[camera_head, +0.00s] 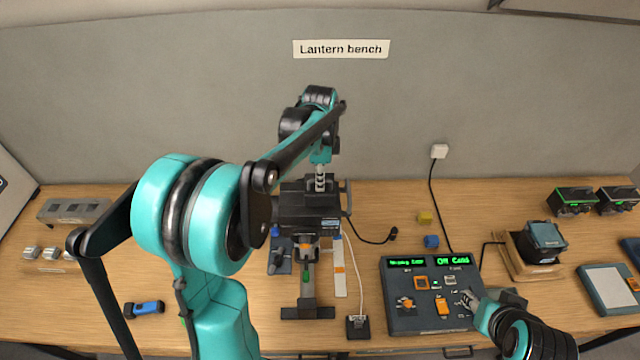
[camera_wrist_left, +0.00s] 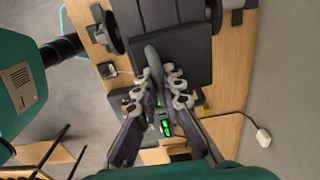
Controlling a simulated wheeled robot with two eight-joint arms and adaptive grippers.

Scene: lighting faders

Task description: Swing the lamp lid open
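The lamp (camera_head: 310,222) is a dark boxy head on a stand on the bench, just below centre. Its dark lid also shows in the left wrist view (camera_wrist_left: 185,55), and the lid looks shut. My left gripper (camera_head: 320,186) points down at the lamp's top. In the left wrist view its fingertips (camera_wrist_left: 158,78) are apart, with a grey rounded tab (camera_wrist_left: 152,58) between them; firm contact cannot be made out. My right gripper (camera_head: 468,299) is low over the control panel's right side; its fingers are too small to read.
The control panel (camera_head: 395,318) has green displays and orange parts. Small yellow (camera_head: 425,217) and blue (camera_head: 432,241) blocks lie behind it. A blue tool (camera_head: 144,309) and a grey rack (camera_head: 73,210) are at left.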

